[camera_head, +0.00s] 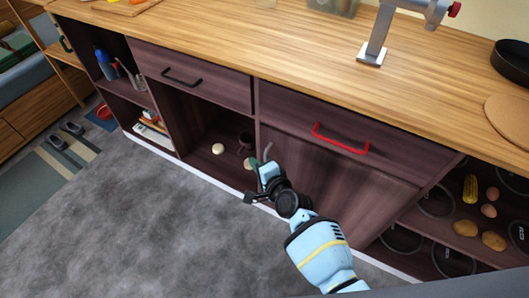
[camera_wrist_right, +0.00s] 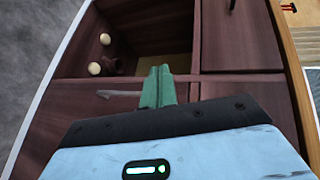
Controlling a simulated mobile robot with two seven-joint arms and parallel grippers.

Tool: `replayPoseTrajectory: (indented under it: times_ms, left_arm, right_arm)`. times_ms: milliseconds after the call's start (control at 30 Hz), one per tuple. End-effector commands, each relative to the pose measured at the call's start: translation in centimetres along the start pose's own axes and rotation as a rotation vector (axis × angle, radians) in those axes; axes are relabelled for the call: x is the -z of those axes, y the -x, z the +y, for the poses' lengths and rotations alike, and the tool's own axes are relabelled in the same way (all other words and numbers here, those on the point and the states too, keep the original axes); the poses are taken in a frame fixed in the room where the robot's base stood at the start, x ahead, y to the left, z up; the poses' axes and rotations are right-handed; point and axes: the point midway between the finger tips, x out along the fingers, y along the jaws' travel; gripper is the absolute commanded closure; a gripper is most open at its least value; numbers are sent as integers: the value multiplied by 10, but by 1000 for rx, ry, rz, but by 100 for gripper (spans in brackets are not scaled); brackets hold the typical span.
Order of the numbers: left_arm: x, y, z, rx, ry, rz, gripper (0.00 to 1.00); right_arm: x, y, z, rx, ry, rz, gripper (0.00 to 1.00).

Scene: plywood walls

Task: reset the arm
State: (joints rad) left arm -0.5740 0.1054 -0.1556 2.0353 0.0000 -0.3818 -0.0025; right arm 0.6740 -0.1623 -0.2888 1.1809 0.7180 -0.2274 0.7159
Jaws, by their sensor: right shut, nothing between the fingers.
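My right arm comes in from the bottom of the head view, and my right gripper (camera_head: 257,164) is in front of the dark wooden cabinet, beside the open lower compartment. In the right wrist view the green fingers of my right gripper (camera_wrist_right: 159,86) are together with nothing between them. The cabinet door (camera_head: 320,190) is behind and to the right of the gripper. A grey handle (camera_head: 267,151) shows close to the fingers; whether they touch it I cannot tell. My left gripper is not in view.
The open compartment holds a pale round item (camera_head: 218,148) and a dark mug (camera_head: 245,141). Drawers with a black handle (camera_head: 181,79) and a red handle (camera_head: 339,140) are above. Shelves with vegetables are at right. Grey floor (camera_head: 130,220) is clear at left.

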Motion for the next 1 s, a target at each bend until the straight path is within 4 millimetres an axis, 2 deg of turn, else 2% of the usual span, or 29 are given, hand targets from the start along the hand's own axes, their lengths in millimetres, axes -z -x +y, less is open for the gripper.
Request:
replayPoseTrajectory:
  times_ms: [33,233,633,733,867,967,1000]
  left_arm:
    - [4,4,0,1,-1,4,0]
    - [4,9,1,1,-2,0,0]
    - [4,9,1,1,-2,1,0]
    - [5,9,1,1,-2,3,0]
    - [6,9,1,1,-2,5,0]
    - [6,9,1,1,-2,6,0]
    - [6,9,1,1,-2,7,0]
  right_arm:
    - [-6,4,-6,3,0,-1,100]
    - [-18,11,-4,1,-1,0,100]
    - [-20,12,-2,-1,-1,-1,100]
    - [-21,17,4,-14,13,-8,100]
    - [-28,44,33,-83,90,-51,100]
    - [-37,84,69,-178,198,-114,100]
    - [-40,103,83,-222,247,-142,100]
